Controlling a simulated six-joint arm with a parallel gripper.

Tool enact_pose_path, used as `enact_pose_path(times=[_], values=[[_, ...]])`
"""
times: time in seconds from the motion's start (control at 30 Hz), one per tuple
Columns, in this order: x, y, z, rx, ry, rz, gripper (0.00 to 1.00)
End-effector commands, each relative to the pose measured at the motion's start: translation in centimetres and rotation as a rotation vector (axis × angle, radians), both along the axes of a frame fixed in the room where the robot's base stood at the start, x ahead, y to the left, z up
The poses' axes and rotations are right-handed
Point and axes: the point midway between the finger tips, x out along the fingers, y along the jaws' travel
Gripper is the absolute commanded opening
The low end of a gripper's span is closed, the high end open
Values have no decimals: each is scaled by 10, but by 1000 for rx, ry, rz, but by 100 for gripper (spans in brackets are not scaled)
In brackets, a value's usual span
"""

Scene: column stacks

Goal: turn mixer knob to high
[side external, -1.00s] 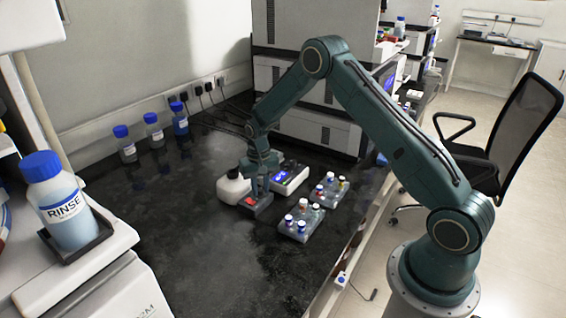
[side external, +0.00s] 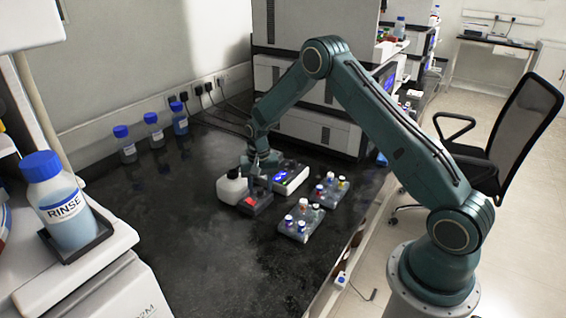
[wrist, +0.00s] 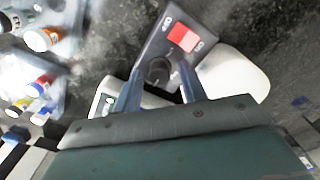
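The mixer (wrist: 148,48) is a small dark box with a red switch (wrist: 183,38) and a round black knob (wrist: 157,71) in the wrist view. The mixer also shows in the side view (side external: 256,204), below my gripper. In the wrist view my gripper (wrist: 159,68) has its two fingers apart, one on each side of the knob, with gaps visible between. Whether the tips are level with the knob or above it is unclear. The knob's pointer and setting are too small to read. In the side view the knob is hidden.
Two vial racks (side external: 300,224) (side external: 329,190) stand to the right. The front left of the black bench (side external: 190,250) is clear.

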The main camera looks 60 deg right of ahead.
Motion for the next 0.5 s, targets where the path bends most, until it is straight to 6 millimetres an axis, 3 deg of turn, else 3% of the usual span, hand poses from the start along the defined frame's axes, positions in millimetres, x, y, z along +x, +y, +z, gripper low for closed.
enact_pose_path(times=[0.5], values=[[-1,0,7,1,2,1,44]])
